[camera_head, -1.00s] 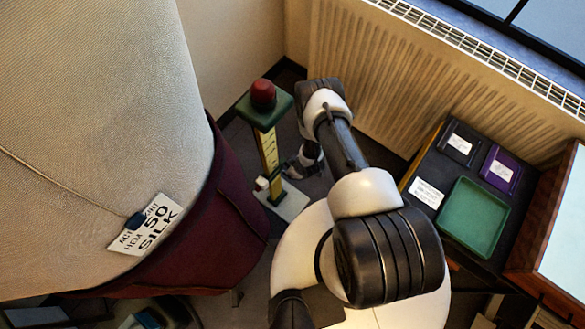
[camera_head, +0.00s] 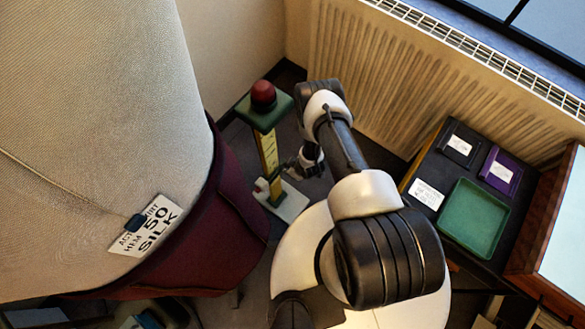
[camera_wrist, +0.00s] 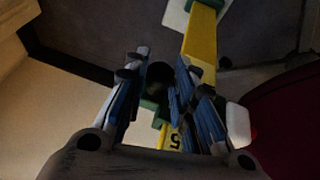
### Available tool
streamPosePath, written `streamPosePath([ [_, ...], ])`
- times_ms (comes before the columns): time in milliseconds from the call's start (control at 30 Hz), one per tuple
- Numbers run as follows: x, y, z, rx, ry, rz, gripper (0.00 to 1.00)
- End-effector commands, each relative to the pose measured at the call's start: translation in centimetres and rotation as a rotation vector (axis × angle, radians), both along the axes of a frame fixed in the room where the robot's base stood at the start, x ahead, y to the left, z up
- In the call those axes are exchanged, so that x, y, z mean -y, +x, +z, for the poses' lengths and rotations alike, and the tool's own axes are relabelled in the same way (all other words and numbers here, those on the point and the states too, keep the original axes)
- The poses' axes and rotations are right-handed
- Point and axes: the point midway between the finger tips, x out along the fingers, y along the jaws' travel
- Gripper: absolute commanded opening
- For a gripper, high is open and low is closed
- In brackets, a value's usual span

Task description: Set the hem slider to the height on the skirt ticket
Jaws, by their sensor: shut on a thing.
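The hem gauge has a yellow scale post (camera_head: 269,150) with dark marks, a green top with a red knob (camera_head: 263,95), and a white base (camera_head: 289,204). The hem slider (camera_head: 262,185), a small pale piece with red, sits low on the post; its pale end shows in the wrist view (camera_wrist: 238,126). My gripper (camera_head: 304,165) is beside the post at its right, shut on the slider's dark part between the fingers in the wrist view (camera_wrist: 160,78). The grip is partly hidden in shadow. The skirt ticket (camera_head: 147,226) reads "HEM 50" and "SILK".
The large pale costume form with a maroon skirt (camera_head: 230,215) stands close left of the gauge. A ribbed radiator (camera_head: 400,75) is behind my arm. At right, a dark table holds a green tray (camera_head: 472,220), a black box (camera_head: 459,146) and a purple box (camera_head: 501,171).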

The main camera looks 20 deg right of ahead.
Motion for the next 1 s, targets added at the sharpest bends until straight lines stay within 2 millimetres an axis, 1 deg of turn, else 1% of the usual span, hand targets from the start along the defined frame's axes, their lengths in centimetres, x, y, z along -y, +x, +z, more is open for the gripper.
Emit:
streamPosePath([
  [200, -0.1, -0.1, 0.0, -0.002, 0.0, 0.002, 0.0],
  [267, -0.1, -0.1, 0.4, -0.002, 0.0, 0.002, 0.0],
  [367, -0.1, 0.0, 2.0, -0.002, 0.0, 0.003, 0.0],
  [500, -0.1, 0.0, 5.4, -0.002, 0.0, 0.003, 0.0],
  [600, -0.1, 0.0, 7.6, -0.001, 0.0, 0.004, 0.0],
  [700, -0.1, -0.1, 9.1, -0.001, 0.0, 0.005, 0.0],
  [833, -0.1, -0.1, 10.0, -0.001, 0.0, 0.005, 0.0],
  [1000, -0.1, -0.1, 10.0, -0.001, 0.0, 0.005, 0.0],
])
